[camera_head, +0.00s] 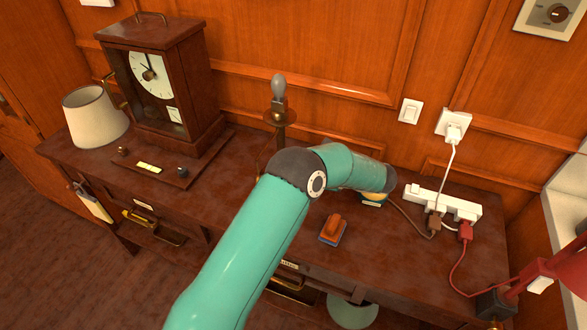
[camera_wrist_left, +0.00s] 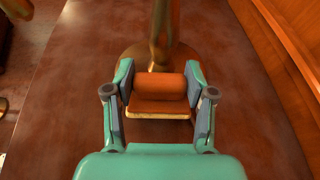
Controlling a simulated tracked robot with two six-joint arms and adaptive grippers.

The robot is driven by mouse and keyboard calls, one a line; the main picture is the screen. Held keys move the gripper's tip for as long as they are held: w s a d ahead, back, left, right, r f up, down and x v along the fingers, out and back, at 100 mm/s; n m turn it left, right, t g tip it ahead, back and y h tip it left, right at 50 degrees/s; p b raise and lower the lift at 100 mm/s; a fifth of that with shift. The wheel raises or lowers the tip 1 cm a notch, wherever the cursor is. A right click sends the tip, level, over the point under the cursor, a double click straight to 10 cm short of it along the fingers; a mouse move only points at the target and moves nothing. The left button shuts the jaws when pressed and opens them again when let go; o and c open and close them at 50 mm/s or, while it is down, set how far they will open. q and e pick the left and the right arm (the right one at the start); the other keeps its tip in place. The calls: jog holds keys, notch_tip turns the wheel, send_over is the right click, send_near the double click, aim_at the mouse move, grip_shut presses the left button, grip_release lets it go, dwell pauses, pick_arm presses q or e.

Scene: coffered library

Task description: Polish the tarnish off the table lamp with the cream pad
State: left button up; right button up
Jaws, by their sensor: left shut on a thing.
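The table lamp (camera_head: 278,110) stands on the desk without a shade, its bulb bare; my arm hides its lower part. In the left wrist view its brass stem (camera_wrist_left: 161,30) rises from a round, dull brown base (camera_wrist_left: 132,62). My left gripper (camera_wrist_left: 160,93) is shut on the cream pad, which has an orange cylindrical grip (camera_wrist_left: 160,86), a brown block and a cream lower edge (camera_wrist_left: 158,115). The pad is right in front of the lamp base; I cannot tell whether they touch. In the head view my arm hides this gripper and pad. My right gripper is out of view.
A blue-bottomed block with an orange grip (camera_head: 333,229) lies near the desk's front. A yellow and blue item (camera_head: 374,198) sits beside my arm. A power strip (camera_head: 443,203) with plugs and cords is at right, a clock (camera_head: 160,85) and lampshade (camera_head: 95,117) at left.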

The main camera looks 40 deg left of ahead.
pick_arm(q)
jog(key=shift+f, duration=0.15)
jog(key=shift+w, duration=0.1)
jog(key=shift+w+a, duration=0.1)
jog(key=shift+w, duration=0.4)
jog(key=shift+w, duration=0.15)
jog(key=shift+w+b, duration=0.3)
jog(key=shift+w, duration=0.15)
jog(key=shift+s, duration=0.1)
jog(key=shift+s, duration=0.55)
jog(key=shift+s, duration=0.1)
